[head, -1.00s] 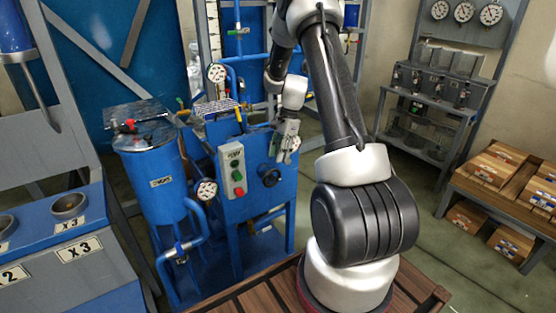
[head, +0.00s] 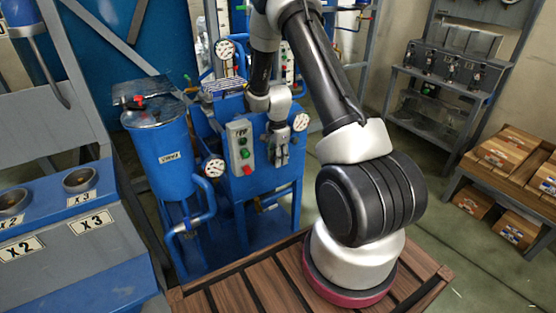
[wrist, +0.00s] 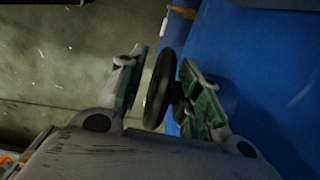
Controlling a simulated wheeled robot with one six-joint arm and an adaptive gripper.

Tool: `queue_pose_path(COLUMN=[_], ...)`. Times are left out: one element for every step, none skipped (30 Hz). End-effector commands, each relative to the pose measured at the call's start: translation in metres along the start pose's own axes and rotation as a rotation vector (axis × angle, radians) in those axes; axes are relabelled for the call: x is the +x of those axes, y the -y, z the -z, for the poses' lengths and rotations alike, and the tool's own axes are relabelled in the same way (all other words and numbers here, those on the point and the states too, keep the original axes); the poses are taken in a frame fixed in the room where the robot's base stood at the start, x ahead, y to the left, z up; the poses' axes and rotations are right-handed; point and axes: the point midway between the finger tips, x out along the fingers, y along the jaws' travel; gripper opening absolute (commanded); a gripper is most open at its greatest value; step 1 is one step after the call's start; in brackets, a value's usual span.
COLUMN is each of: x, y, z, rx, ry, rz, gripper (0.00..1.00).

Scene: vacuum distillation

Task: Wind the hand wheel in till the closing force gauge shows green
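The black hand wheel shows nearly edge-on in the wrist view (wrist: 158,90), between the two fingers of my gripper (wrist: 165,85). The fingers are spread, with a visible gap between the left finger and the wheel rim; the right finger overlaps the wheel's hub side, and I cannot tell if it touches. In the head view my gripper (head: 279,152) is at the front of the blue machine (head: 262,190) and hides the wheel. A round white gauge (head: 300,122) is just right of my gripper. I cannot tell which gauge shows closing force, and the dials are too small to read.
A grey button box (head: 240,147) with green and red buttons is close left of my gripper. Other gauges (head: 214,167) and a blue tank (head: 163,150) stand further left. A wooden slatted platform (head: 235,292) lies in front. Open floor is to the right.

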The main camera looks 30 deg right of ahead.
Motion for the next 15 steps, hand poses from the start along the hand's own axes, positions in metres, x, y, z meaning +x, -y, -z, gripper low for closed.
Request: queue_pose_path(x=[0.0055, 0.0078, 0.0102, 0.0116, 0.0125, 0.0132, 0.0134, 0.0134, 0.0133, 0.0132, 0.0131, 0.0131, 0.0131, 0.013, 0.013], y=[-0.0004, -0.0004, -0.0005, -0.0005, -0.0005, -0.0004, -0.0004, -0.0003, -0.0003, -0.0003, -0.0003, -0.0003, -0.0003, -0.0004, -0.0004], z=[0.0, 0.0, 0.0, 0.0, 0.0, 0.0001, 0.0001, 0.0001, 0.0001, 0.0001, 0.0001, 0.0001, 0.0001, 0.0001, 0.0001], rx=[0.0, 0.0, 0.0, 0.0, 0.0, 0.0, 0.0, 0.0, 0.0, 0.0, 0.0, 0.0, 0.0, 0.0, 0.0], ry=[0.0, 0.0, 0.0, 0.0, 0.0, 0.0, 0.0, 0.0, 0.0, 0.0, 0.0, 0.0, 0.001, 0.001, 0.001], rz=[-0.001, -0.002, -0.002, -0.002, -0.001, -0.001, -0.001, 0.0, 0.0, 0.0, 0.0, -0.001, -0.001, -0.001, -0.001], gripper=[0.34, 0.34, 0.34, 0.34, 0.34, 0.34, 0.34, 0.34, 0.34, 0.34, 0.34, 0.34, 0.28, 0.23, 0.16])
